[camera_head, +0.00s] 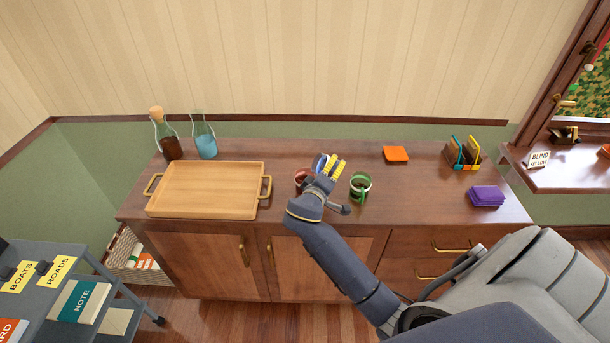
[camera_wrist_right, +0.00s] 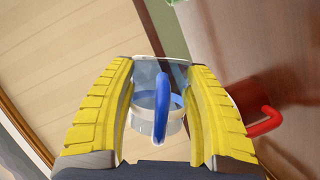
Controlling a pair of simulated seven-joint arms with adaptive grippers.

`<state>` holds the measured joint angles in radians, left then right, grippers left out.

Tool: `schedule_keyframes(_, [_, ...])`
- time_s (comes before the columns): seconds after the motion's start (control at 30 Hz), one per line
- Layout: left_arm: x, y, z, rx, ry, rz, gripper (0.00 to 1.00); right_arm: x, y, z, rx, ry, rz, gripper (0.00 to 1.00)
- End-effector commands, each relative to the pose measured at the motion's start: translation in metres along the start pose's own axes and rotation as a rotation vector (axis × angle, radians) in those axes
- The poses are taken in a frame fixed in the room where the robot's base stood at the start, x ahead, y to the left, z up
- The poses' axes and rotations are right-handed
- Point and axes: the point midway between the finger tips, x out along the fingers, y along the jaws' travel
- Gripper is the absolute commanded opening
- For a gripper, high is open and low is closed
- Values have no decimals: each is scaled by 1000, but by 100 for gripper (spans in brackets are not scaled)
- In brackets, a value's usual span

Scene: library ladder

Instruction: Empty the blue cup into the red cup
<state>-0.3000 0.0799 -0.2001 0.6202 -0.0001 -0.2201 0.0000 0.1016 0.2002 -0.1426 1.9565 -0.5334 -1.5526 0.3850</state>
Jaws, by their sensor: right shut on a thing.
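The blue cup (camera_head: 319,162) is clear with a blue band and handle. It also shows in the right wrist view (camera_wrist_right: 145,122), between the yellow finger pads of my right gripper (camera_wrist_right: 158,110). My right gripper (camera_head: 333,168) is shut on it above the sideboard. The red cup (camera_head: 301,178) is just left of my right gripper, partly hidden by it. In the right wrist view its red handle (camera_wrist_right: 262,122) sticks out beside the right finger. What is inside the blue and red cups cannot be made out. My left gripper is not in view.
A green cup (camera_head: 361,186) stands close right of my gripper. A wooden tray (camera_head: 205,168) lies at left, with a brown bottle (camera_head: 166,140) and a blue-liquid bottle (camera_head: 204,142) behind it. Orange (camera_head: 396,154) and purple (camera_head: 486,196) items lie at right.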

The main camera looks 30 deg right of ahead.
Motion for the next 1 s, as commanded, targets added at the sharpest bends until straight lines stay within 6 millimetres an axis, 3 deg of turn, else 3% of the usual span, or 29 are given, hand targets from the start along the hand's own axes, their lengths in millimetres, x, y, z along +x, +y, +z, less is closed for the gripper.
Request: schedule_keyframes(1.0, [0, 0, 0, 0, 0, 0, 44, 0, 2, -1, -56, 0, 24, 17])
